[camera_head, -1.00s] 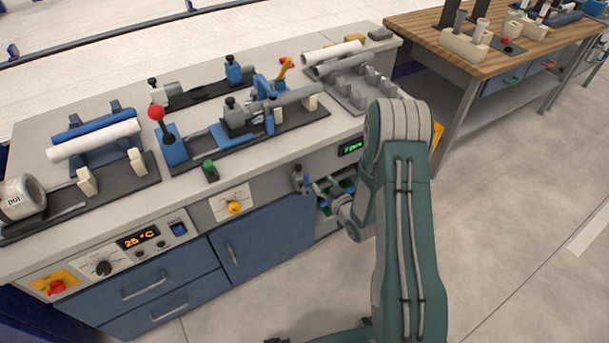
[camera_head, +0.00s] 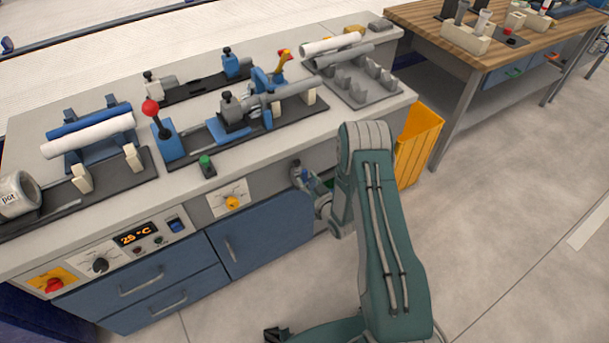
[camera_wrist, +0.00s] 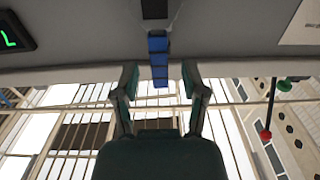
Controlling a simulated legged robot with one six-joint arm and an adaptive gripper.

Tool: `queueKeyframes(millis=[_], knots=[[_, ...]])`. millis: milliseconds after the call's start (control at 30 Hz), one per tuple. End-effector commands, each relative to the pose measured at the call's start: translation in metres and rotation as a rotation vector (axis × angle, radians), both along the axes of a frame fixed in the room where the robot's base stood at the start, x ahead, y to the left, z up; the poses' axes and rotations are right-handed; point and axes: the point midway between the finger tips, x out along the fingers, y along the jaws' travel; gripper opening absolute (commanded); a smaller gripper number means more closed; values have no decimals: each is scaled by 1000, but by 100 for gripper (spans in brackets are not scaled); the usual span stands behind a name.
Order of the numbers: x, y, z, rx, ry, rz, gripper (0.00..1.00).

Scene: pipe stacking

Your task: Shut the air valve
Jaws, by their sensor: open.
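The air valve (camera_head: 298,173) is on the bench's front face in the head view, with a grey body and a blue handle. In the wrist view its blue handle (camera_wrist: 158,58) stands out from the grey panel, centred between my fingers. My gripper (camera_wrist: 160,80) is open, with one finger on each side of the handle and a gap on both sides. I cannot tell how far the fingers reach along it. In the head view my gripper (camera_head: 327,186) is just right of the valve, partly hidden by my arm.
A green-lit display (camera_wrist: 14,36) sits at the upper left in the wrist view. A yellow bin (camera_head: 419,147) stands at the bench's right end.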

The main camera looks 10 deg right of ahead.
Motion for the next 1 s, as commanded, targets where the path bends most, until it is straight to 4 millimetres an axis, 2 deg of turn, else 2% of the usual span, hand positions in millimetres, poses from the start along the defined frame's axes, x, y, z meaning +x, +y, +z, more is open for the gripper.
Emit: queueKeyframes(millis=[200, 467, 600, 1000], knots=[[18, 6, 0, 0, 1, 0, 56], [19, 6, 0, 0, 1, -1, 56], [19, 6, 0, 0, 1, -1, 0], [20, 5, 0, 15, 6, -1, 0]])
